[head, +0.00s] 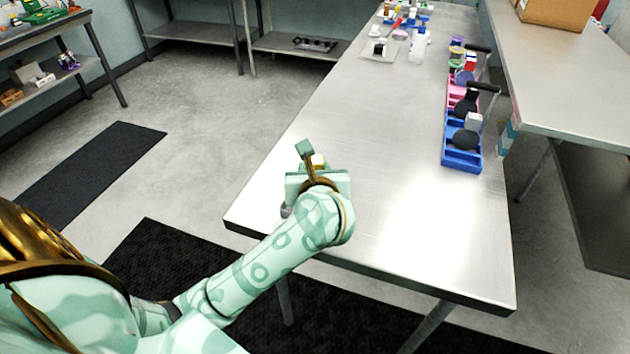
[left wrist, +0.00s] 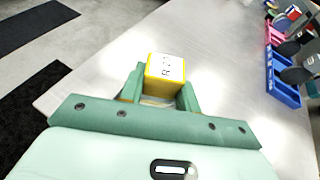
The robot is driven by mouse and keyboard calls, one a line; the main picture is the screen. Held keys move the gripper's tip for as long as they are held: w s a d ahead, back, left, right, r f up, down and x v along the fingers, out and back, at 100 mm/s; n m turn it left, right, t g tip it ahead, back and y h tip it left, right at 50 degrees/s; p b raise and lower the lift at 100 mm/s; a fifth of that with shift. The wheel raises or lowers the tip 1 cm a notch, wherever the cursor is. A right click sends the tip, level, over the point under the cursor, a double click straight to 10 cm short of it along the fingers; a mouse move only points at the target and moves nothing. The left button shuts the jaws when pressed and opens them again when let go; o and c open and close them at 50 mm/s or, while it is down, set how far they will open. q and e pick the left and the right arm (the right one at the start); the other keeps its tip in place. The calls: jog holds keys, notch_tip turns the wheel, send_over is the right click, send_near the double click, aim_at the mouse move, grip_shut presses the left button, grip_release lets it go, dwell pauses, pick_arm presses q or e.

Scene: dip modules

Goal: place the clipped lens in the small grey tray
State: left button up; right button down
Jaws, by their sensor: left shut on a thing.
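My left gripper (head: 319,172) is over the near left part of the steel table. It is shut on a small yellow block with a white, dark-lettered top (head: 318,160). In the left wrist view the block (left wrist: 165,72) sits between the two green fingers (left wrist: 160,95). I cannot tell whether it is the clipped lens, and I see no other clear lens. A small light grey tray (head: 368,54) lies at the far left of the table, well beyond the gripper, with a dark and white item on it. My right gripper is not in view.
Blue and pink bins (head: 462,160) with dark round items line the table's right edge. Several small coloured items and a white bottle (head: 418,47) stand at the far end. The table's middle (head: 390,150) is clear. A cardboard box (head: 553,12) sits on the right-hand table.

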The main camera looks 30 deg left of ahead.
pick_arm(q)
notch_tip(320, 180, down, 2)
jog(key=shift+f, duration=0.1)
jog(key=shift+s+f+b, duration=0.1)
jog(key=shift+f+b, duration=0.1)
jog(key=shift+b, duration=0.1)
jog(key=o, duration=1)
jog(key=shift+r, duration=0.1)
